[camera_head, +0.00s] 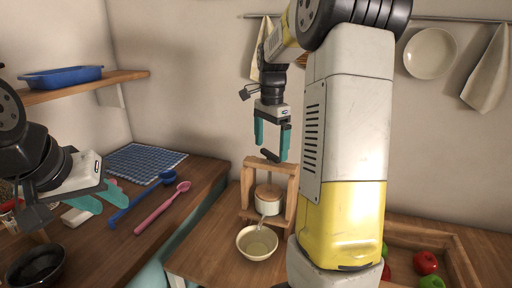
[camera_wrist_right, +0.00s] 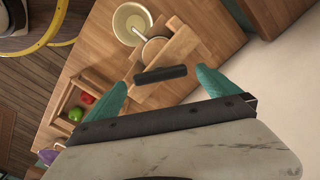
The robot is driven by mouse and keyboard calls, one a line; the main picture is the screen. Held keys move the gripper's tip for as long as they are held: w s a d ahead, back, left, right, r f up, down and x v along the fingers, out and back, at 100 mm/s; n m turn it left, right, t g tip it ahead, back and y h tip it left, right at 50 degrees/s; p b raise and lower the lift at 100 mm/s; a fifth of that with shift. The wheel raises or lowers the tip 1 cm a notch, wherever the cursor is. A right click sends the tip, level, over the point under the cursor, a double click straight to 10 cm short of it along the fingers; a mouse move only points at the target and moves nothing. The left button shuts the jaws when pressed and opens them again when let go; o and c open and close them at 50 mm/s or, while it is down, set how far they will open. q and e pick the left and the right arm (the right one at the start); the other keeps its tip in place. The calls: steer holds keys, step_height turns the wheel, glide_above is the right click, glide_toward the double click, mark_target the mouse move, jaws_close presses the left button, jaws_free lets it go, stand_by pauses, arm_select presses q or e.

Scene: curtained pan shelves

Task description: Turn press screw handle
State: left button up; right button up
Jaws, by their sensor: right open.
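The wooden press (camera_head: 247,190) stands on the counter in the middle of the head view, with a round light part held inside its frame. Its black screw handle (camera_head: 270,156) is a short bar above the top beam. My right gripper (camera_head: 272,146) points down just above the handle, open and empty. In the right wrist view the handle (camera_wrist_right: 161,74) shows in the gap between my teal fingers (camera_wrist_right: 162,88), lying roughly across from one finger to the other. I see no clear contact. My left gripper (camera_head: 110,204) is open and empty over the left counter.
A cream bowl (camera_head: 257,243) stands in front of the press. A wooden crate (camera_head: 458,262) with red and green fruit is at right. Pink (camera_head: 162,208) and blue (camera_head: 146,188) ladles lie on the left counter, near a dark bowl (camera_head: 36,265). Towels and a pan hang behind.

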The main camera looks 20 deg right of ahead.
steer(key=shift+r, duration=0.25)
steer(key=shift+r, duration=3)
steer(key=n, duration=0.4)
steer(key=shift+r, duration=0.1)
steer(key=n, duration=0.4)
steer(key=shift+r+n, duration=0.1)
steer(key=shift+n, duration=0.3)
steer(key=n, duration=0.9)
steer(key=shift+r, duration=0.25)
steer(key=shift+c, duration=0.2)
